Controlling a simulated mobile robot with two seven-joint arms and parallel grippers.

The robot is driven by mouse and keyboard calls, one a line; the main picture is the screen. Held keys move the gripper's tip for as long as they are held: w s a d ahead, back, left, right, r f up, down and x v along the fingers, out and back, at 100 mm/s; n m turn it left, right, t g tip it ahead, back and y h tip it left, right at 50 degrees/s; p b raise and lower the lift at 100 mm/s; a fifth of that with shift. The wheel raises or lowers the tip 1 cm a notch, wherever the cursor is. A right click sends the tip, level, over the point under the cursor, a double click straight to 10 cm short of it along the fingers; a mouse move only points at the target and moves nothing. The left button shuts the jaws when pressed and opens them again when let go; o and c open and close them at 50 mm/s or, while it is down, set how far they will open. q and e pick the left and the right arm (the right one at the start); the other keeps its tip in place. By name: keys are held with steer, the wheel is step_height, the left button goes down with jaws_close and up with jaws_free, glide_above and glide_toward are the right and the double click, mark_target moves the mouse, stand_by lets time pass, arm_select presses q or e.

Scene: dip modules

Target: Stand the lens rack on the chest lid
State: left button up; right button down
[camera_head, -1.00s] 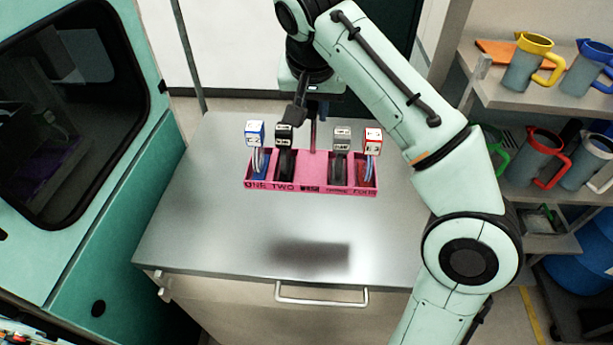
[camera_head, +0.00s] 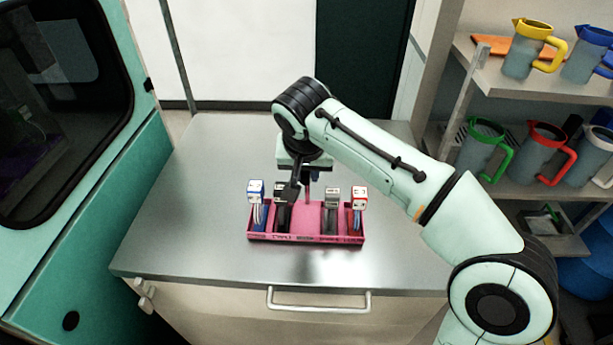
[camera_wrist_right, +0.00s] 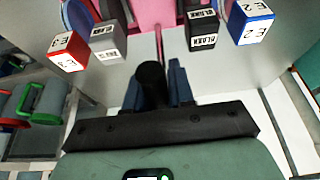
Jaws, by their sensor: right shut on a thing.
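The pink lens rack (camera_head: 305,238) is upright over the middle of the steel chest lid (camera_head: 190,235). Its shadow is close in around its base; whether it touches the lid is hard to tell. The rack holds a blue module (camera_head: 256,190), a black one (camera_head: 281,188), a grey one (camera_head: 331,193) and a red one (camera_head: 359,194). My left gripper is out of view.
A teal cabinet with a dark window (camera_head: 55,100) stands at the left. A shelf (camera_head: 490,88) with several coloured-handled jugs stands at the right. A bar handle (camera_head: 318,306) is on the chest's front. The lid is clear around the rack.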

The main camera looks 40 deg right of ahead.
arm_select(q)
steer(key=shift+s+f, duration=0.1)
arm_select(e)
steer(key=shift+f, duration=0.25)
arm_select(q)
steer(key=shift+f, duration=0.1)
arm_select(e)
steer(key=shift+f, duration=0.15)
steer(key=c, duration=1)
jaws_free()
steer(key=shift+o, duration=0.2)
steer(key=p+v, duration=0.3)
steer(key=v, duration=0.8)
steer(key=shift+a+r, duration=0.15)
steer(key=shift+r, duration=0.2)
steer(key=shift+s+r, duration=0.15)
steer(key=shift+r, duration=0.05)
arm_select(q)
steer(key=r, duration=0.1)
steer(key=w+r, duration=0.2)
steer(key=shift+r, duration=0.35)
